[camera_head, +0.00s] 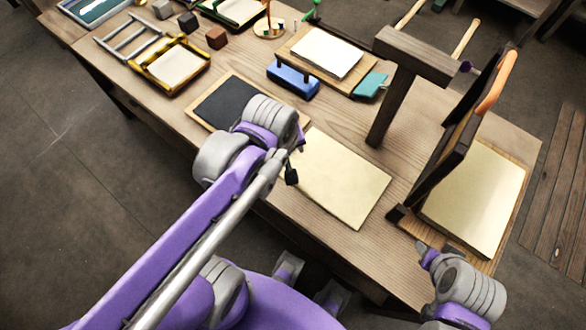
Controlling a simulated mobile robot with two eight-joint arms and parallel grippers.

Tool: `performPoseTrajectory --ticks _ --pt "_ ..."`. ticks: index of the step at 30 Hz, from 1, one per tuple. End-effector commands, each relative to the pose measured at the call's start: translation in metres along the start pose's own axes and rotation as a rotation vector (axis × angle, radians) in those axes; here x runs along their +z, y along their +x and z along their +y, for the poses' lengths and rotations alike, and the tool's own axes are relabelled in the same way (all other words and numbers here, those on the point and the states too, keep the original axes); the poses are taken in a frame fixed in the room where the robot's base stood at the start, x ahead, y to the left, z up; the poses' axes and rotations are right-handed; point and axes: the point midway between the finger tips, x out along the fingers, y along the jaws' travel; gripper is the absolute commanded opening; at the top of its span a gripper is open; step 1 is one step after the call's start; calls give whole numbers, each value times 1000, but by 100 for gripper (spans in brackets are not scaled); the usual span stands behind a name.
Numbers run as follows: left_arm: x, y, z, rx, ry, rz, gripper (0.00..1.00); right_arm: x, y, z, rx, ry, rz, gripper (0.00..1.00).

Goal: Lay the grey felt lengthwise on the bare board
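A dark grey rectangle (231,104), which looks like the grey felt, lies flat inside a light wooden border on the table, left of centre. I cannot tell whether it is cloth or a slate surface. A pale cream rectangle (342,180) lies flat at the table's front edge. I cannot tell whether it is a board or a sheet. My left gripper (296,158) is over the left end of the cream rectangle, right of the dark one; its wrist hides part of both. My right gripper (440,254) is low at the right, by the front edge. Neither gripper's opening shows clearly.
A dark wooden post with a crossbar (396,88) rises behind the cream rectangle. A tilted dark frame (458,140) stands at the right beside a cream stack (474,195). A blue block (293,80) and a board with white paper (327,52) lie farther back.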

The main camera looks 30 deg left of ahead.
Motion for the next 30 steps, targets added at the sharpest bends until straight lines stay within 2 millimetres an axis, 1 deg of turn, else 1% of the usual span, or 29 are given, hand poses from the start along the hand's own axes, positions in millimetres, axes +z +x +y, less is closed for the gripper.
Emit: performPoseTrajectory --ticks 1,3,6,10,12,15,30 --pt "12 3 -4 23 163 14 39 0 0 0 0 0 0 50" --pt "24 6 -7 48 379 37 39 0 0 0 0 0 0 50" --pt "36 11 -12 71 628 70 39 0 0 0 0 0 0 50" --pt "46 15 -15 86 823 101 39 0 0 0 0 0 0 50" --pt "48 16 -16 89 874 109 39 0 0 0 0 0 0 50" --pt "48 16 -16 90 897 113 39 0 0 0 0 0 0 50" --pt "48 16 -16 89 892 111 39 0 0 0 0 0 0 50"
